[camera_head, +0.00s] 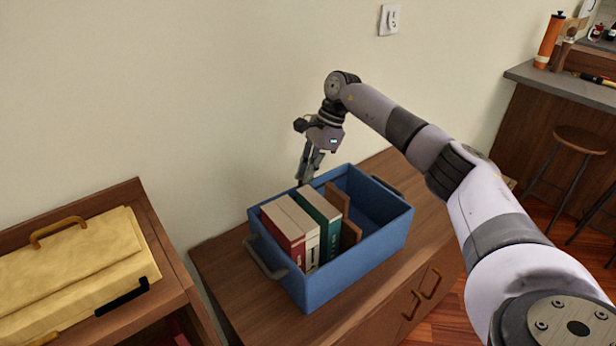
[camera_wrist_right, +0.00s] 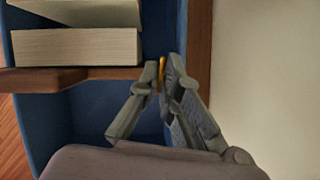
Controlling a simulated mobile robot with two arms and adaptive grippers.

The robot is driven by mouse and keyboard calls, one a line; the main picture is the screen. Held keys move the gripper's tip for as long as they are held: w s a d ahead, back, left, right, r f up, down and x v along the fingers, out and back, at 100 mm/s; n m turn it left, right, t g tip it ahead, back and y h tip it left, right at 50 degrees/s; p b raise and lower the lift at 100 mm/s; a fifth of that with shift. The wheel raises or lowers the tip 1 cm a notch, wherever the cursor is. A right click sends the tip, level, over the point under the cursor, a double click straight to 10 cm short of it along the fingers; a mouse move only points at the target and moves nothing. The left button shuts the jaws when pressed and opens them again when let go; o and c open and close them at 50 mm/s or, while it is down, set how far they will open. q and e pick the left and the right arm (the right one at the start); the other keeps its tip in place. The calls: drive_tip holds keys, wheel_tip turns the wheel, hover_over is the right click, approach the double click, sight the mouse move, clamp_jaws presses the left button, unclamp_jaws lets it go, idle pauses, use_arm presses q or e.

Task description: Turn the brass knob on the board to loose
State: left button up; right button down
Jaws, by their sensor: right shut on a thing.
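My right gripper (camera_head: 302,178) points down at the back edge of the blue crate, near the wall. In the right wrist view its fingertips (camera_wrist_right: 165,76) are closed on a small brass piece, the brass knob (camera_wrist_right: 162,70). Only a thin strip of the knob shows between the fingers. A brown wooden board (camera_wrist_right: 75,77) stands in the crate, and the knob is by its end on the wall side. In the head view the board (camera_head: 338,196) stands upright beside the books. The knob's turn setting cannot be read. My left gripper is not in view.
The blue crate (camera_head: 352,268) stands on a wooden cabinet (camera_head: 225,270). Red, cream and teal books (camera_head: 308,222) fill its left part; its right part is empty. A yellow case (camera_head: 75,270) lies on wooden furniture at left. The wall is close behind the gripper.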

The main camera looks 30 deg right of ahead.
drive_tip(key=shift+w+r+n+g+b, duration=0.15)
drive_tip(key=shift+n+g+b, duration=0.25)
drive_tip(key=shift+n, duration=0.7)
drive_tip(key=c, duration=1.8)
unclamp_jaws()
drive_tip(key=v, duration=0.7)
drive_tip(key=shift+d+r, duration=0.2)
drive_tip(key=shift+r, duration=0.2)
